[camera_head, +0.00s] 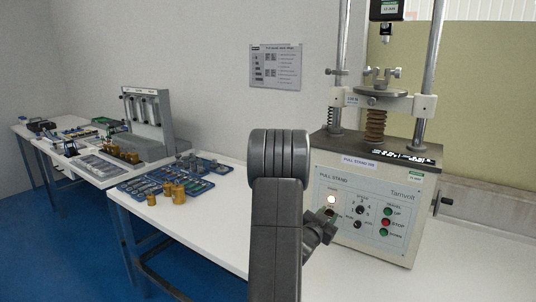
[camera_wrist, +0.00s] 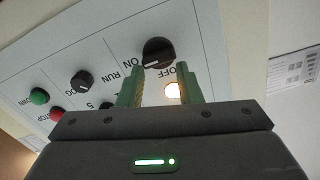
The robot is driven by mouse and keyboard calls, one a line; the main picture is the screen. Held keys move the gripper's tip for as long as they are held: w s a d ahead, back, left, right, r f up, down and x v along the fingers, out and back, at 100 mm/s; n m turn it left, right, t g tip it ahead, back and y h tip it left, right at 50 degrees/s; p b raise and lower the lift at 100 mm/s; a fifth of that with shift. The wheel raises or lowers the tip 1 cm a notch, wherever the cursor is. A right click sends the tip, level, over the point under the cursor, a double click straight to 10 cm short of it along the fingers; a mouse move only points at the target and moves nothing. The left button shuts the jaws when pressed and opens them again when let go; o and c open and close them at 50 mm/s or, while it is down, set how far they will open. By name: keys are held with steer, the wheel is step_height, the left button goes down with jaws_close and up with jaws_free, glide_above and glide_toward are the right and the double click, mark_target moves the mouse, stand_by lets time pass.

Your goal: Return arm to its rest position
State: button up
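My arm rises in the middle of the head view and hides part of the pull stand's left side. My gripper (camera_head: 324,222) shows partly past the arm, close to the front panel. In the wrist view the two green fingers of my gripper (camera_wrist: 160,70) are apart with nothing held between them. A black rotary knob (camera_wrist: 158,52) marked ON and OFF sits just past the fingertips. A lit lamp (camera_wrist: 172,90) shows between the fingers; it also glows on the panel in the head view (camera_head: 331,199).
The pull stand (camera_head: 375,215) with buttons and knobs stands on the white bench at right. Brass weights (camera_head: 173,192), blue trays (camera_head: 205,168) and a grey instrument (camera_head: 148,115) occupy the bench at left. A notice (camera_head: 275,66) hangs on the wall. Blue floor is clear at lower left.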

steer(key=shift+w+a+r+n+p, duration=0.1)
steer(key=shift+r+n+p, duration=0.15)
steer(key=shift+n+p, duration=1)
steer(key=shift+p, duration=1)
steer(key=shift+f+n+p, duration=0.2)
steer(key=shift+n+p, duration=0.15)
steer(key=shift+p, duration=0.05)
steer(key=shift+a, duration=0.1)
